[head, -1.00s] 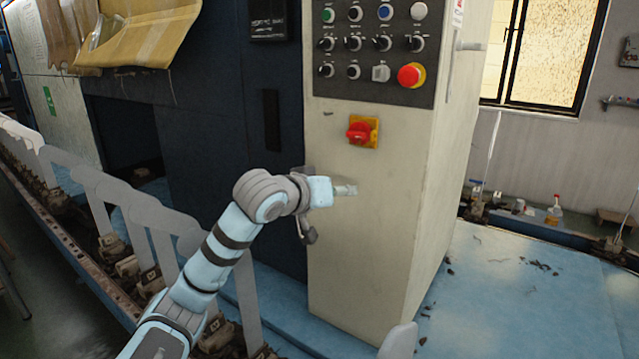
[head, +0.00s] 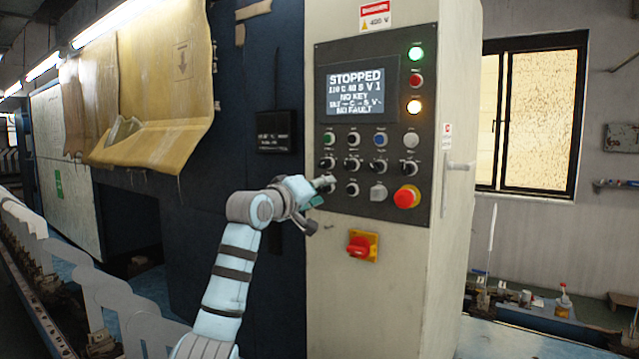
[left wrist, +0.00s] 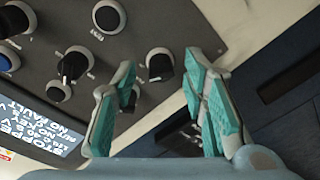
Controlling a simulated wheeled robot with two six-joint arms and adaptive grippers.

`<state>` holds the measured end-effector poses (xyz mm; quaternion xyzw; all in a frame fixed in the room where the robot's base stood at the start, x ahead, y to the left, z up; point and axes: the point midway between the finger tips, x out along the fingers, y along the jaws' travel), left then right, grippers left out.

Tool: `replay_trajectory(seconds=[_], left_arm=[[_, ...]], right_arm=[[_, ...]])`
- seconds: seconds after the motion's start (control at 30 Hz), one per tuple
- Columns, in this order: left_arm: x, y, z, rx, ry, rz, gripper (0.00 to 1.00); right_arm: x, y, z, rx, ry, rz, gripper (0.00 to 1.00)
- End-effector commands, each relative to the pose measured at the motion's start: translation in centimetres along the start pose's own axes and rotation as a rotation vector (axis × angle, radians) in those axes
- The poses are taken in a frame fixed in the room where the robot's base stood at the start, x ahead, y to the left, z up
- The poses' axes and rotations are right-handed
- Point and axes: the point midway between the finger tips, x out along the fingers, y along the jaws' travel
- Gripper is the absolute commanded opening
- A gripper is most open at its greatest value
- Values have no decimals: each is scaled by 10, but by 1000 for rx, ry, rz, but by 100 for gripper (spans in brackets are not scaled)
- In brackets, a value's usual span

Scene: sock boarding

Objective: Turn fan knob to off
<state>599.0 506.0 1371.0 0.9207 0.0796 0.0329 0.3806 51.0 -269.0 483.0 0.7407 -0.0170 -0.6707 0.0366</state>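The control panel (head: 335,205) on the cream cabinet carries rows of dark knobs and buttons. Its small labels are too blurred to tell which knob is the fan's. My left gripper (head: 326,184) is at the left end of the lower knob rows, partly hiding a knob there. In the left wrist view my left gripper (left wrist: 160,70) is open, with a black knob (left wrist: 160,65) between and just beyond its fingertips. I cannot tell whether a finger touches it. Another black knob (left wrist: 75,66) is to its left. My right gripper is not in view.
The panel's screen (head: 355,92) reads "STOPPED" and "NO FAULT". A red emergency button (head: 407,197) is at the lower right, and a red rotary switch (head: 359,245) on a yellow plate is below the panel. A black box (head: 276,132) is on the dark wall.

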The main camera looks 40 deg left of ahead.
Motion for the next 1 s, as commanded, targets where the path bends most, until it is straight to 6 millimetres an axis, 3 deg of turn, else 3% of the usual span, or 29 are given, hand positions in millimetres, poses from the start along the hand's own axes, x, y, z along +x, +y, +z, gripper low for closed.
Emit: replay_trajectory(seconds=[0.27,0.5,1.0], left_arm=[[2,0,1,0,0,0,40],[2,0,1,0,0,0,1],[2,0,1,-81,-4,-3,0]], right_arm=[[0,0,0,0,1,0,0],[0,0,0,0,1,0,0],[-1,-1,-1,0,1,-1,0]])
